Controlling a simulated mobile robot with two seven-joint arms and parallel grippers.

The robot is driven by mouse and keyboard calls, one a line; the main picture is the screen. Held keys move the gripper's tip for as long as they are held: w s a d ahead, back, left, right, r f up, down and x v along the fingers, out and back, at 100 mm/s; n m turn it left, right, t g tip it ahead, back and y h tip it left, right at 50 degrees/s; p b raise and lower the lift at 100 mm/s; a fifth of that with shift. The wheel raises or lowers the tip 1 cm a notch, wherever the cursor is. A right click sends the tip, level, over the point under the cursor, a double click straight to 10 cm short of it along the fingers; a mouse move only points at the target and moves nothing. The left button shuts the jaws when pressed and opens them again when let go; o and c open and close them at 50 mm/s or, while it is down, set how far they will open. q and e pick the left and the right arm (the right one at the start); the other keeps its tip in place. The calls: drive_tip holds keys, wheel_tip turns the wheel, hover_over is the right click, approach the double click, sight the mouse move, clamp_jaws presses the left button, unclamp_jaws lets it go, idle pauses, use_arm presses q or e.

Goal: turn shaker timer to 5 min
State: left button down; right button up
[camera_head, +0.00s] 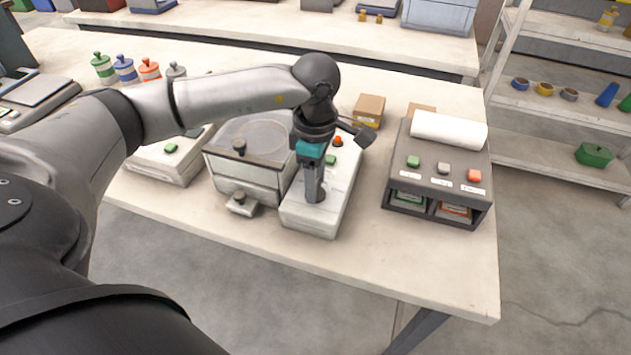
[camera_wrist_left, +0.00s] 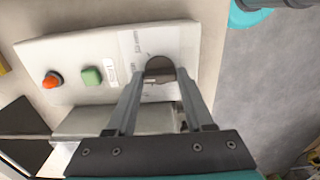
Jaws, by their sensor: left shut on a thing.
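The shaker timer knob (camera_wrist_left: 159,70) is a dark round dial on a pale control box, with a printed scale plate (camera_wrist_left: 137,43) around it. My left gripper (camera_wrist_left: 163,84) is shut on the knob, with a finger at either side of it. In the head view my left gripper (camera_head: 315,190) points down onto the front part of the control box (camera_head: 308,220). The fingers cover most of the knob there. The scale marks are too small to read, so the knob's setting cannot be told. My right gripper is not in view.
The control box also bears a green button (camera_wrist_left: 92,75) and a red-orange button (camera_wrist_left: 52,79). The shaker sieve box (camera_head: 235,180) stands close on the left. A dark unit with a white roll (camera_head: 448,130) stands on the right. Bare tabletop (camera_head: 400,260) lies in front.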

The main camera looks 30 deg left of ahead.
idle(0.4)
use_arm(q)
drive_tip(key=shift+c, duration=1.4)
unclamp_jaws()
wheel_tip(320, 180, up, 15)
drive_tip(key=p, duration=0.1)
drive_tip(key=shift+r, duration=0.15)
